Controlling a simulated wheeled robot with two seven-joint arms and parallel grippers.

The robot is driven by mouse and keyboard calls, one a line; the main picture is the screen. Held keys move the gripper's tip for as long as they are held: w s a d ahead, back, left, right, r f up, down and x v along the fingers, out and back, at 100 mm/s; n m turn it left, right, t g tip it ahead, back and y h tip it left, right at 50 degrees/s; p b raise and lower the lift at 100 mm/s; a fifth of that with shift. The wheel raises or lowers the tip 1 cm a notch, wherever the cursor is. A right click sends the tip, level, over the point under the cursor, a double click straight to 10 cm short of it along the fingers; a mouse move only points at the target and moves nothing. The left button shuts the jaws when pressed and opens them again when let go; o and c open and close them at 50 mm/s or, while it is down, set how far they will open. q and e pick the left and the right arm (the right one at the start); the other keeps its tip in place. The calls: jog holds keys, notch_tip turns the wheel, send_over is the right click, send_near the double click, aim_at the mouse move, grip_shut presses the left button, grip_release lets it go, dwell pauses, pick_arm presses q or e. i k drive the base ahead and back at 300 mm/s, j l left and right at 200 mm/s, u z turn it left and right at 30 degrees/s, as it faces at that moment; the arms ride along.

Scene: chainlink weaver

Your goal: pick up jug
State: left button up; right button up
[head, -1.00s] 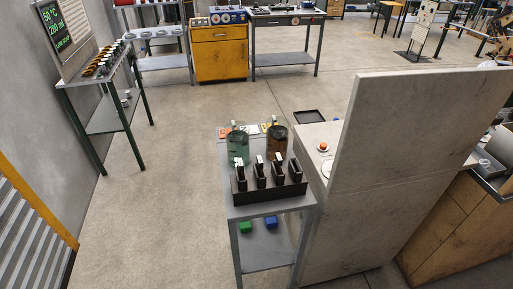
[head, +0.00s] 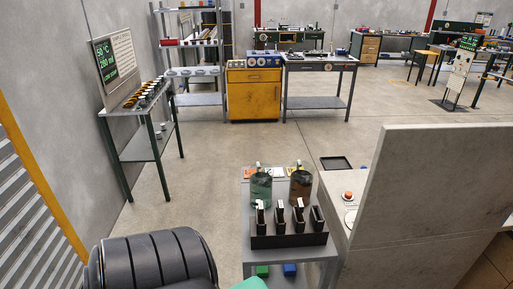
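Two squat glass vessels with pale stoppers stand side by side at the back of a small grey table (head: 245,222). The left vessel (head: 261,187) is green, and the right vessel (head: 300,187) is brown. They look like the closest match to a jug, but I cannot tell which one is meant. A dark rack of upright black pieces in front hides part of their lower sides. Neither of my grippers shows, and nothing is seen touching the vessels.
The dark rack (head: 289,240) fills the table's front. A concrete partition (head: 420,190) stands to the right. Green (head: 262,271) and blue (head: 290,269) blocks sit on the lower shelf. A black ribbed form fills the bottom left. Floor left of the table is open.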

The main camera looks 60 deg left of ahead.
aim_at(261, 174)
jog(key=j+z, duration=0.1)
jog(key=j, duration=0.5)
jog(key=k+j+z, duration=0.1)
jog(key=j, duration=0.5)
jog(key=k+j, duration=0.1)
jog(key=j, duration=0.5)
jog(key=k+j+z, duration=0.15)
jog(key=j, duration=0.45)
